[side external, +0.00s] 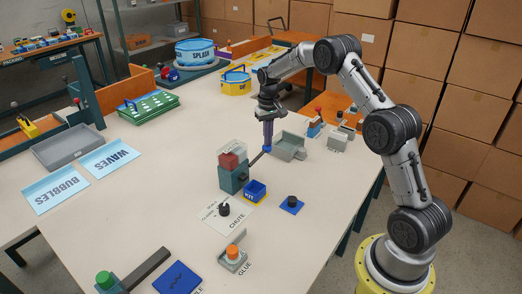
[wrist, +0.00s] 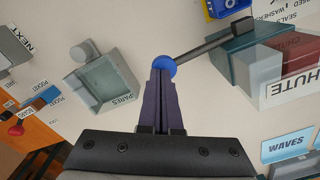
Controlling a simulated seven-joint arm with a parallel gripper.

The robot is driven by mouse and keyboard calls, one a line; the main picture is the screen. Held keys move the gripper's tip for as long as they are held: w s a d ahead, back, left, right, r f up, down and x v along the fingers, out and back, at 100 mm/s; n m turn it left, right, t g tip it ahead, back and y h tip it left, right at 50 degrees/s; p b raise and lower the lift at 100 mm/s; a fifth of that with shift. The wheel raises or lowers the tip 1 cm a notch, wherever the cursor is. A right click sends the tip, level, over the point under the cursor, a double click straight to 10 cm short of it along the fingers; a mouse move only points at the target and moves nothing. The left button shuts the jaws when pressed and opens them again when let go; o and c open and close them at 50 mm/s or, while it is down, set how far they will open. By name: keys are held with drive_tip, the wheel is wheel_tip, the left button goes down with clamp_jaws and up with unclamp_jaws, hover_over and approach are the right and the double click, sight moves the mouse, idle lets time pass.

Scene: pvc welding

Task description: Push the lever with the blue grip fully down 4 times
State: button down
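The lever's blue grip (side external: 267,149) is a round knob at the end of a dark rod. The rod runs from the side of a teal box (side external: 232,180) with a red block in a clear top, up and right in the side view to the knob. The blue grip (wrist: 166,67) also shows in the wrist view, partly covered by my fingertips. My gripper (side external: 268,143) points down with its fingers together, its tips at the top of the grip. I cannot tell whether they touch it. The fingers (wrist: 160,75) have nothing visible between them.
A grey-green tray (side external: 289,147) stands close right of the lever. A blue and yellow bin (side external: 255,191) sits in front of the box. A black knob (side external: 224,210), a blue pad with a black button (side external: 291,204) and an orange button (side external: 233,252) lie nearer.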

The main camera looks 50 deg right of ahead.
drive_tip(key=shift+f, duration=2.05)
drive_tip(key=shift+r, duration=4.2)
